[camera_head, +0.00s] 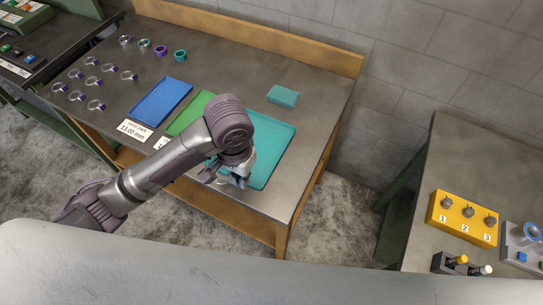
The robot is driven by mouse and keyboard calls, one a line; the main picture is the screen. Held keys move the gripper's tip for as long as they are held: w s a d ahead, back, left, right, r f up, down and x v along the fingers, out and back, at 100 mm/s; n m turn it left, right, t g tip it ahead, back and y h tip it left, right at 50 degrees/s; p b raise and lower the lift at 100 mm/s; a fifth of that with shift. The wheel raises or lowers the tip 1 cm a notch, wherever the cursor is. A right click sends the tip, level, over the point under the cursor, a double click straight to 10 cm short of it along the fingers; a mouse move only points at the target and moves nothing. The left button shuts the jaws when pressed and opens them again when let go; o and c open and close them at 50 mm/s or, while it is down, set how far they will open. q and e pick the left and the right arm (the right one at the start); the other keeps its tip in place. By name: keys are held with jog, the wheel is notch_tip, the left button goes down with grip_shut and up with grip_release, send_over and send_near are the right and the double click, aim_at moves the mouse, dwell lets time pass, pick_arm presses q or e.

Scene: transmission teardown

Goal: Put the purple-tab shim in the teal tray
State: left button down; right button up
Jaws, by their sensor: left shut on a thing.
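The teal tray (277,147) lies flat at the right side of the left workbench, partly hidden by my left arm. My left gripper (238,181) points down at the tray's front left part. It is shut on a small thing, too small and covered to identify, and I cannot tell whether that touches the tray. Several ring-shaped shims with small purplish tabs (96,105) lie in rows at the bench's left. My right gripper is not in view.
A blue tray (162,102) and a partly hidden green tray (187,116) lie left of the teal one. A teal block (283,96) stands behind it. Several coloured rings (160,51) line the back. A yellow numbered block (463,218) is on the right bench, across a floor gap.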

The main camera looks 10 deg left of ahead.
pick_arm(q)
jog(key=w+f, duration=0.2)
jog(key=w, duration=0.1)
jog(key=w+a+f+p, duration=0.1)
jog(key=w+f, duration=0.1)
jog(key=w, duration=0.2)
jog(key=w+f, duration=0.2)
jog(key=w, duration=0.1)
jog(key=shift+w+a, duration=0.25)
jog(key=shift+w+f, duration=0.4)
jog(key=shift+w, duration=0.1)
jog(key=shift+f+p, duration=0.3)
notch_tip(320, 180, down, 4)
jog(key=shift+a+r+p, duration=0.1)
jog(key=shift+r+p, duration=0.15)
jog(key=shift+p, duration=0.15)
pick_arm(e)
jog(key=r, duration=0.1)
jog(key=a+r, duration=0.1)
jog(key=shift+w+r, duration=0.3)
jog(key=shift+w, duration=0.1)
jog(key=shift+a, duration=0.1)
pick_arm(q)
jog(key=c, duration=1.7)
grip_release()
jog(key=shift+f, duration=0.15)
jog(key=o, duration=0.4)
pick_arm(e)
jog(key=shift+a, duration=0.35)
